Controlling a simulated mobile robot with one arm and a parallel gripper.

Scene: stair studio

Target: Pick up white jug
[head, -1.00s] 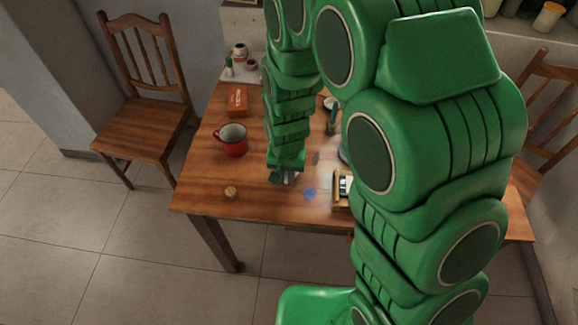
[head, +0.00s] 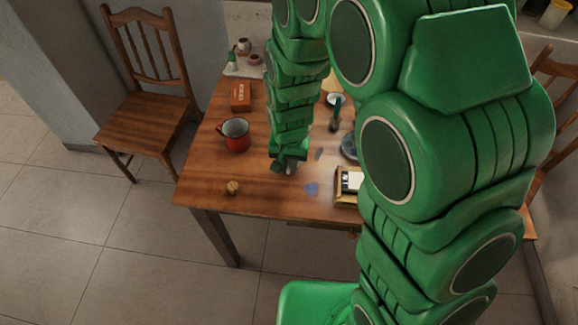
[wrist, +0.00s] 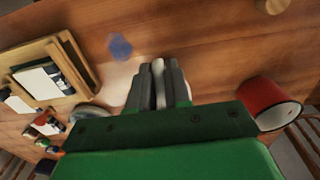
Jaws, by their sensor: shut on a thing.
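My gripper (wrist: 159,72) shows in the wrist view with its fingers close together on a slim pale thing (wrist: 159,88). Most of that thing is hidden by the fingers, and I cannot tell from its shape whether it is the white jug. In the head view my gripper (head: 287,168) is low over the middle of the wooden table, with a pale bit at its right side. A white jar-like vessel (head: 243,45) with a dark opening stands on a pale surface behind the table. I see no other clear white jug.
On the table (head: 205,180) are a red mug (head: 236,136), an orange-red box (head: 241,96), a small wooden piece (head: 232,187), a flat blue patch (head: 311,188) and a wooden tray (head: 347,203). A chair (head: 150,125) stands left. My arm hides the table's right part.

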